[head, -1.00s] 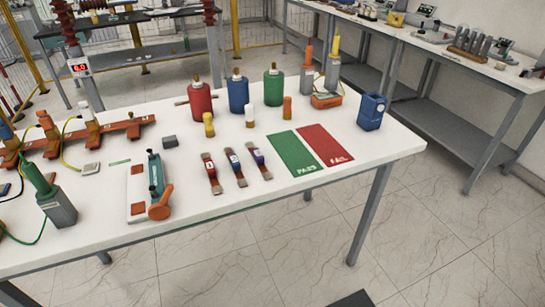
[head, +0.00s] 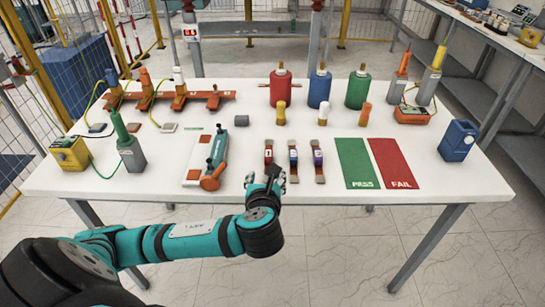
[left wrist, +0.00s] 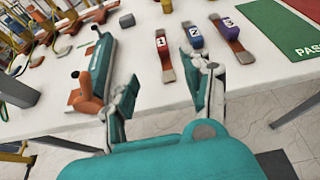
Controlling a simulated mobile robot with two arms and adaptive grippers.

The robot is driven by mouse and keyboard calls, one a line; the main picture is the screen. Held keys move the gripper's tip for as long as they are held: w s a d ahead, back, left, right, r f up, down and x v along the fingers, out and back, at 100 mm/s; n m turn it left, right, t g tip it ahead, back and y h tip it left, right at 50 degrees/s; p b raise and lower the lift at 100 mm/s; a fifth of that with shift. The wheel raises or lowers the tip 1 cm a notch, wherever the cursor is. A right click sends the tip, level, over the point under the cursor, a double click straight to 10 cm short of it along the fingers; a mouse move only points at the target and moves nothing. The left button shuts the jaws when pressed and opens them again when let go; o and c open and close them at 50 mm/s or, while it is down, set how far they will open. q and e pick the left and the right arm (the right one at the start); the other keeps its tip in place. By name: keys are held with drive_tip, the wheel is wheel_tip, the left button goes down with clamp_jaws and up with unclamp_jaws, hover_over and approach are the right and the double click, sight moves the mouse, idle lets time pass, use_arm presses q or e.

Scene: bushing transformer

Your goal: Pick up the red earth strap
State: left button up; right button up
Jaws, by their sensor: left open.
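The red earth strap (head: 268,155), marked 1, lies on the white table (head: 330,137) as the leftmost of three straps. In the left wrist view the red strap (left wrist: 163,50) shows ahead, between the lines of the two fingers. My left gripper (head: 271,174) is at the table's front edge, just in front of the red strap's near end. Its fingers (left wrist: 160,78) are spread open with nothing between them, and the near strap end looks apart from them. The fingers partly hide that end in the head view. My right gripper is not in view.
The blue strap (head: 293,158) and purple strap (head: 317,160) lie close to the right. A teal and orange tool (head: 215,160) stands close to the left. Green PASS (head: 355,163) and red FAIL (head: 392,163) mats lie farther right. Coloured bottles stand behind.

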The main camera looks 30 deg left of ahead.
use_arm(q)
approach(268, 154)
drive_tip(key=x, duration=0.4)
drive_tip(key=shift+w+r+p, duration=0.1)
drive_tip(key=shift+w+p, duration=0.1)
drive_tip(key=shift+p, duration=0.2)
drive_tip(key=x, duration=0.5)
drive_tip(key=shift+a+p, duration=0.1)
drive_tip(key=shift+p, duration=0.25)
clamp_jaws()
